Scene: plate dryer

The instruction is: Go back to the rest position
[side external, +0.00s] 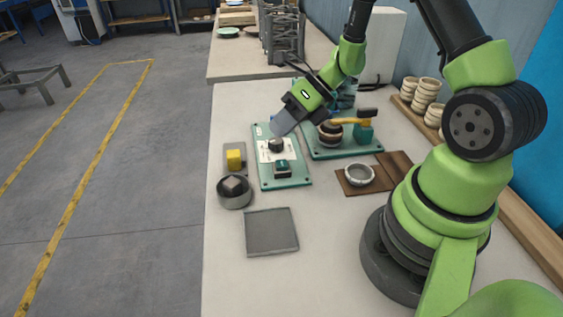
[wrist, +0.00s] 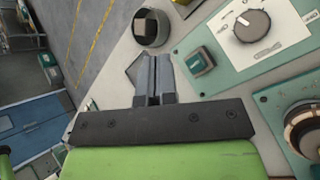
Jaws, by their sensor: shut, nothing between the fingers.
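My gripper (side external: 281,126) is above the teal control panel (side external: 298,181) in the side external view, just over its dark knob (side external: 276,145). In the wrist view my gripper (wrist: 155,58) shows two grey fingers pressed together with nothing between them. The panel's round knob (wrist: 252,25) and its teal push button (wrist: 199,61) lie to the right of the fingers there. The knob and the fingers are apart in the wrist view. The button also shows in the side external view (side external: 282,168).
A second teal panel (side external: 352,153) with a yellow-handled part stands behind. A yellow button box (side external: 235,159), a dark round pot (side external: 234,193) and a grey square plate (side external: 271,232) are at the left. A white ring (side external: 359,175) lies on brown boards. Stacked bowls (side external: 426,95) stand at right.

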